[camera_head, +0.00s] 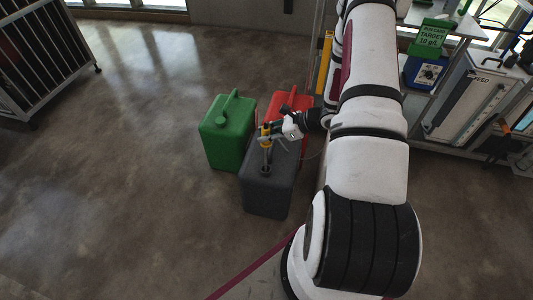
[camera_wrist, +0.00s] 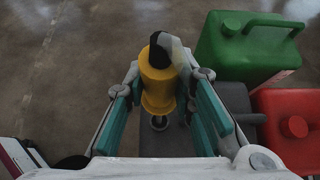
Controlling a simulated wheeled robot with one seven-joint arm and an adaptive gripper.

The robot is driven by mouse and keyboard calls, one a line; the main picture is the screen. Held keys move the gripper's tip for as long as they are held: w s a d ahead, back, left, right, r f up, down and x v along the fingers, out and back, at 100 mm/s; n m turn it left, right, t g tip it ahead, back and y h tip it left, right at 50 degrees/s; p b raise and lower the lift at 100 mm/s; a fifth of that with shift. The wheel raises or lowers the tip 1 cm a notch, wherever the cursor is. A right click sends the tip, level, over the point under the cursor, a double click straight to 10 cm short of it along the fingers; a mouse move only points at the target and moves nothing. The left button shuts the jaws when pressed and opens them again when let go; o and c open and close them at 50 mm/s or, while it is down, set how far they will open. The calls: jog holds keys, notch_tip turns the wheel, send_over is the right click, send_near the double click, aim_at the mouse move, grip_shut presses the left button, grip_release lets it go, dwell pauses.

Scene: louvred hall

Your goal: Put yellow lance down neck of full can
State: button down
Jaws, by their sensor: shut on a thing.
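My gripper (camera_head: 277,131) is shut on the yellow lance (camera_head: 265,132), with its teal finger pads on either side of the yellow body in the wrist view (camera_wrist: 158,88). The lance is about upright above the dark grey can (camera_head: 270,190), and its thin metal tube points down at the can's neck (camera_head: 265,170). I cannot tell how far the tube is inside the neck. A green can (camera_head: 226,135) stands to the left and a red can (camera_head: 290,100) behind. The fill of each can does not show.
A barred rack (camera_head: 40,60) stands at the far left. The floor (camera_head: 120,190) left of the cans is clear.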

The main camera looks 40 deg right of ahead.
notch_tip(320, 180, up, 30)
jog(key=p, duration=1.6)
jog(key=shift+f, duration=0.15)
